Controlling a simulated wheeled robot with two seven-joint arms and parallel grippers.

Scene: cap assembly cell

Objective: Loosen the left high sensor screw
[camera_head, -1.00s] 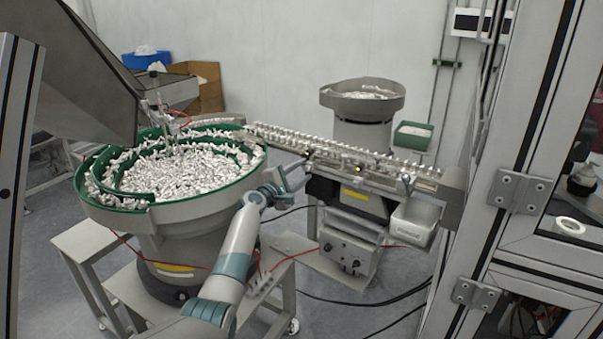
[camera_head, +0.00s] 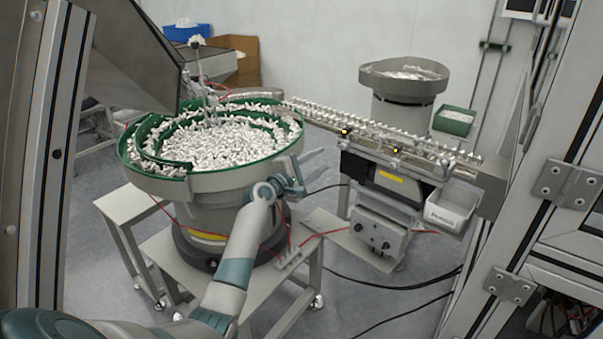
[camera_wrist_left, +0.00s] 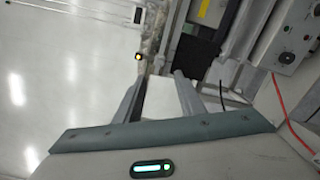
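The left sensor (camera_head: 344,131), a small black part with a yellow light, sits on the side of the linear feed rail (camera_head: 385,137). Its orange light also shows in the left wrist view (camera_wrist_left: 137,57). The screw itself is too small to make out. A second sensor (camera_head: 396,149) sits further right on the rail. My left gripper (camera_head: 318,166) is open and empty, left of and below the left sensor, apart from it. Its spread fingers also show in the left wrist view (camera_wrist_left: 158,82). My right gripper is in neither view.
A vibrating bowl (camera_head: 215,180) full of white parts stands close to the left of my gripper. Below the rail are a control box (camera_head: 382,226) and a white bin (camera_head: 452,205). A metal frame (camera_head: 545,190) stands at the right. Cables lie on the floor.

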